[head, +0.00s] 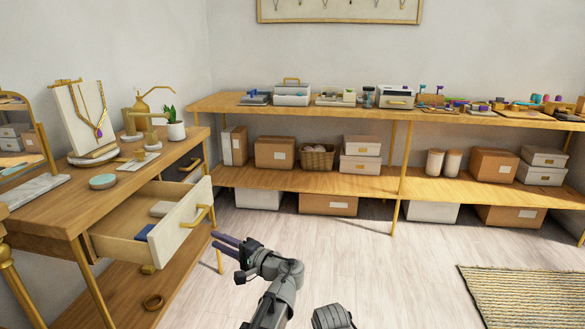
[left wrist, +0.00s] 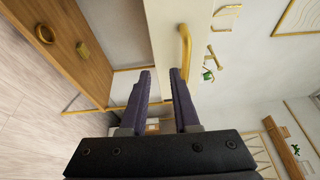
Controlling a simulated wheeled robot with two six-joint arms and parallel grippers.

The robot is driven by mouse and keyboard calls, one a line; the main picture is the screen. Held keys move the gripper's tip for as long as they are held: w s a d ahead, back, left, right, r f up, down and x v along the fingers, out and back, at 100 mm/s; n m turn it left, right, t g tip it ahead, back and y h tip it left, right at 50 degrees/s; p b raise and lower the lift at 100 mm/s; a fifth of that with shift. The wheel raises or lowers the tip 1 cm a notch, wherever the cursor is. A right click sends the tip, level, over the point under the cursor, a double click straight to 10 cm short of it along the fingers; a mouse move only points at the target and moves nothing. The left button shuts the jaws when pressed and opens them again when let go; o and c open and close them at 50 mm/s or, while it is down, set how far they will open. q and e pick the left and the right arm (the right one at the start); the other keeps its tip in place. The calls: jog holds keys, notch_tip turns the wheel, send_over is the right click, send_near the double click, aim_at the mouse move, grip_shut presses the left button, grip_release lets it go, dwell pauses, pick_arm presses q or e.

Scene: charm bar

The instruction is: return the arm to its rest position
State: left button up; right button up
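My left gripper (head: 220,241) has dark purple fingers and reaches in from the bottom middle of the head view. Its fingertips are just right of and below the pulled-out drawer's front panel (head: 181,222). In the left wrist view the two fingers (left wrist: 161,78) stand apart with nothing held between them. The brass drawer handle (head: 203,214) also shows in the left wrist view (left wrist: 185,52), beyond the right fingertip, and the fingers are not around it. My right gripper does not show.
The open drawer (head: 118,246) juts from the wooden table (head: 50,222) at left and holds a blue item and a pale item. A long shelf unit (head: 300,181) with boxes stands along the back wall. The floor (head: 390,275) between it and the woven rug (head: 525,295) is clear.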

pick_arm(q)
jog(key=s+d+f+n+g+h, duration=0.1)
jog(key=s+d+f+g+h, duration=0.15)
jog(key=s+f+h, duration=0.4)
jog(key=s+d+f+n+g+h, duration=0.1)
jog(key=s+d+f+g, duration=0.2)
jog(key=f, duration=0.6)
jog(key=s+d+f+g+h, duration=0.1)
jog(key=s+d+f+h, duration=0.25)
jog(key=s+d, duration=0.35)
jog(key=s+d+f+g+h, duration=0.2)
jog(key=s+d+f+h, duration=0.15)
jog(key=s+d, duration=0.25)
notch_tip(320, 180, up, 38)
jog(key=p, duration=3.8)
jog(key=shift+d+h, duration=0.25)
jog(key=shift+h, duration=0.1)
